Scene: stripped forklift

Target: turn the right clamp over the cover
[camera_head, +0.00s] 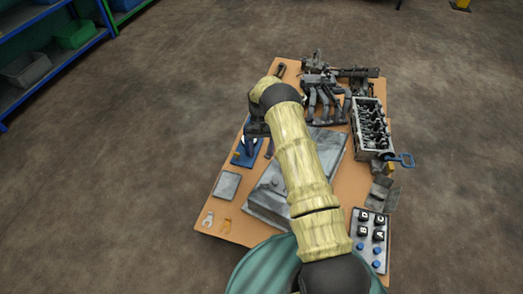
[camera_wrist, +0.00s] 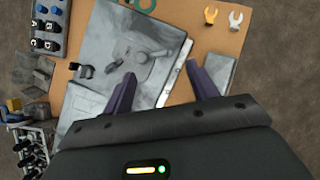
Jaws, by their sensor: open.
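The cover is a large grey, worn metal plate (camera_head: 330,145) in the middle of the orange-brown table, partly hidden behind my arm. In the wrist view the cover (camera_wrist: 85,105) spans the left and centre, with a raised bracket-like shape on it. A small black piece (camera_wrist: 84,71) at its left edge there looks like a clamp; I cannot tell which way it is turned. I cannot make it out in the head view. My gripper (camera_wrist: 163,86) is open and empty, its purple fingers apart above the cover's right edge in that view. In the head view my gripper (camera_head: 260,146) is left of the cover.
A lettered button box (camera_head: 371,238) stands at the front right. An engine block (camera_head: 370,130) and dark pipes (camera_head: 325,98) fill the back right. A blue-handled tool (camera_head: 400,159) juts past the table's right edge. A grey plate (camera_head: 226,185) and two small wrench-shaped pieces (camera_head: 217,221) lie front left.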

